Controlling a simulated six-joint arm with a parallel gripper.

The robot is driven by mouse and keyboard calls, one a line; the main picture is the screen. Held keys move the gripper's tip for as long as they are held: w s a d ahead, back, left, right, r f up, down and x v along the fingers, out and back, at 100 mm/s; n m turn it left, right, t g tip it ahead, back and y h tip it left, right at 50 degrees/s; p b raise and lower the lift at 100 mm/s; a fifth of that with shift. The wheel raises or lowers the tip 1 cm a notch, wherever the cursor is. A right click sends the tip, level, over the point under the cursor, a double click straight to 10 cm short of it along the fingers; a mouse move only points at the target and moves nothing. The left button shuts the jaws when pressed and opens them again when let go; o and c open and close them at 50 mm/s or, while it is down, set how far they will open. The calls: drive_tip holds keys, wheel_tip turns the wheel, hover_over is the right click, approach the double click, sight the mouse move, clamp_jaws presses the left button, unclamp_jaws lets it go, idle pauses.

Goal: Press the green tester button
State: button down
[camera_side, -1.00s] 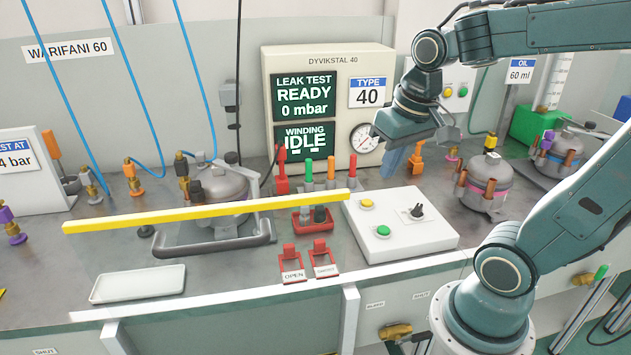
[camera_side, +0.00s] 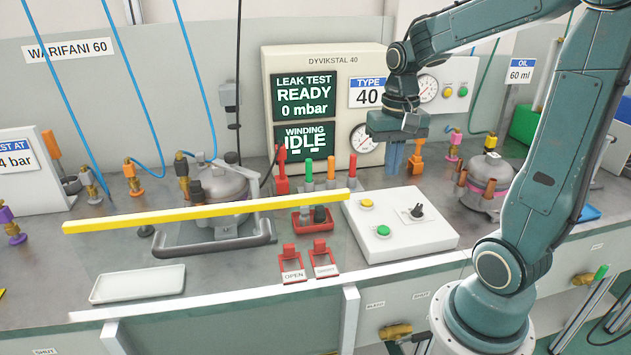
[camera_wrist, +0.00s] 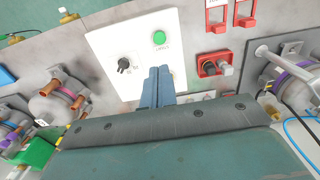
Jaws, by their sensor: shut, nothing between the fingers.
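The green button (camera_side: 383,231) sits on the front part of a white tester box (camera_side: 425,235). A yellow button (camera_side: 367,204) is behind it and a black rotary knob (camera_side: 416,211) is to its right. My gripper (camera_side: 394,174) points down above and behind the back edge of the box, apart from the buttons. Its blue fingers are shut and empty. In the wrist view the fingers (camera_wrist: 158,72) lie over the box, and the green button (camera_wrist: 158,38) shows just beyond their tips. The yellow button is hidden there.
A panel (camera_side: 326,62) behind reads "LEAK TEST READY 0 mbar" and "WINDING IDLE". Another compressor (camera_side: 487,185) stands to the right.

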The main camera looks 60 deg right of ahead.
sight(384, 228)
drive_tip(key=shift+f, duration=0.15)
wheel_tip(384, 228, down, 14)
drive_tip(key=shift+r, duration=0.15)
idle(0.8)
drive_tip(key=shift+f, duration=0.45)
drive_tip(key=shift+s+a+f, duration=0.15)
drive_tip(key=shift+s+f, duration=0.05)
drive_tip(key=shift+f, duration=0.4)
drive_tip(key=shift+r, duration=0.1)
drive_tip(key=shift+w+r, duration=0.15)
drive_tip(key=shift+r, duration=0.45)
wheel_tip(384, 228, up, 14)
idle(0.3)
